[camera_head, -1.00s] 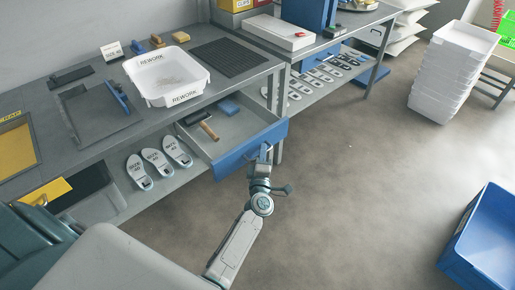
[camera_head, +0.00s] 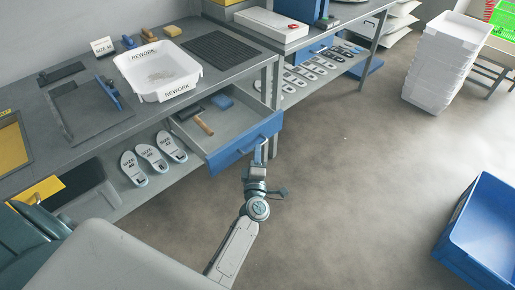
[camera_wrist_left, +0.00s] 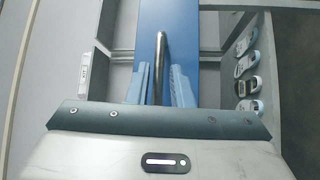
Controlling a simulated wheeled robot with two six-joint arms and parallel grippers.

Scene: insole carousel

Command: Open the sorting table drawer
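The sorting table drawer is pulled out, with its blue front (camera_head: 236,149) well clear of the grey table (camera_head: 125,148). Its interior is visible and holds a wooden-handled tool and a blue block. My left gripper (camera_head: 260,152) is at the right part of the drawer front, on the outside. In the left wrist view, the metal handle bar (camera_wrist_left: 160,48) lies between the two light-blue fingers (camera_wrist_left: 160,88), which appear closed around it. The exact contact is hard to see. My right gripper is not in view.
A white REWORK bin (camera_head: 160,72) and a black mat (camera_head: 216,47) sit on the tabletop. Several insoles lie on the shelf below. A blue crate (camera_head: 482,225) stands on the floor at right. White stacked bins (camera_head: 440,62) stand farther back. The floor between is clear.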

